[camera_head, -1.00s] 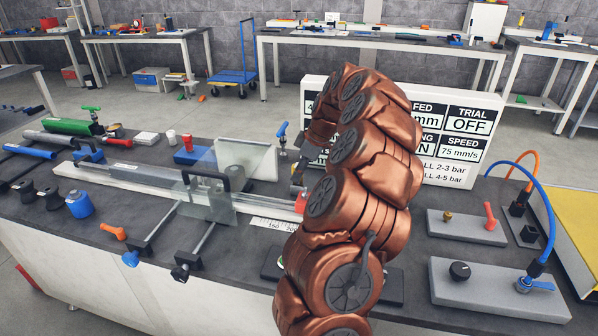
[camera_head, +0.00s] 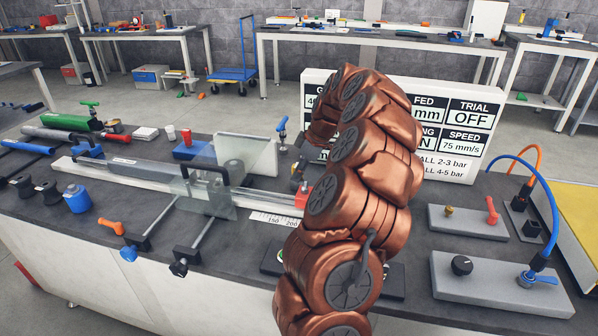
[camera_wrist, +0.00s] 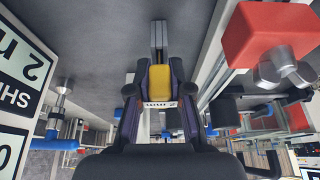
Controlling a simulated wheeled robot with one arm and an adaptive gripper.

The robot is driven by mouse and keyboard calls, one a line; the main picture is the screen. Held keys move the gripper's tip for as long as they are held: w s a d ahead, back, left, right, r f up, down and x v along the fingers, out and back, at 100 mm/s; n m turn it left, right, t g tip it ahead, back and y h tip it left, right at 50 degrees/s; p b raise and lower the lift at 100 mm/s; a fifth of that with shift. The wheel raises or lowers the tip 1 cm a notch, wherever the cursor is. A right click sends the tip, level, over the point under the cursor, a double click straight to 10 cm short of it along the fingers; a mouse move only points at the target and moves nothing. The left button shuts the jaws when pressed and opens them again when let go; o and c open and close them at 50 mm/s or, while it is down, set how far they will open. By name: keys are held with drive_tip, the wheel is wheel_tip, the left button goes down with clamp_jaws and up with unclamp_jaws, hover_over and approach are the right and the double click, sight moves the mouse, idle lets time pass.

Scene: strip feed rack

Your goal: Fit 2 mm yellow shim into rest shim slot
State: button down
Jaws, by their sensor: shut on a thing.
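The yellow shim (camera_wrist: 159,78) shows in the wrist view, upright between the two dark fingers of my gripper (camera_wrist: 160,88). My gripper is shut on it. A white label with dark print (camera_wrist: 160,104) sits at the shim's lower end. A grey upright bar (camera_wrist: 158,38) appears just beyond the shim's far end; I cannot tell whether they touch. The rest shim slot is not clearly visible. In the head view my arm hides the shim and most of my gripper.
A red block (camera_head: 302,197) stands at the end of the pale rail, left of my arm; a red block (camera_wrist: 270,32) also shows in the wrist view. A clear guard (camera_head: 208,190) crosses the rail. A sign board (camera_head: 455,190) stands behind my arm. Grey valve plates (camera_head: 490,285) lie right.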

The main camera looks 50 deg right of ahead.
drive_tip(key=c, duration=1)
unclamp_jaws()
drive_tip(key=v, duration=1.2)
drive_tip(key=shift+a, duration=0.1)
drive_tip(key=a+r+g+p, duration=0.1)
drive_tip(key=a+r+p, duration=0.1)
drive_tip(key=a, duration=1.3)
drive_tip(key=a+r+g+p, duration=0.1)
drive_tip(key=a+r+g, duration=0.15)
drive_tip(key=a, duration=1.25)
drive_tip(key=s+a+f+m+p, duration=0.1)
drive_tip(key=s+a+f+p, duration=0.1)
drive_tip(key=s+a, duration=0.7)
drive_tip(key=s+a+f+m+g+h+p, duration=0.1)
drive_tip(key=s+f+m, duration=0.1)
drive_tip(key=s, duration=0.5)
drive_tip(key=s+a+f+m+g+h, duration=0.1)
drive_tip(key=s+f+m, duration=0.1)
drive_tip(key=s, duration=0.5)
drive_tip(key=shift+s+a+f+m+p, duration=0.2)
drive_tip(key=shift+a+f+m+p, duration=0.15)
drive_tip(key=shift+f, duration=0.5)
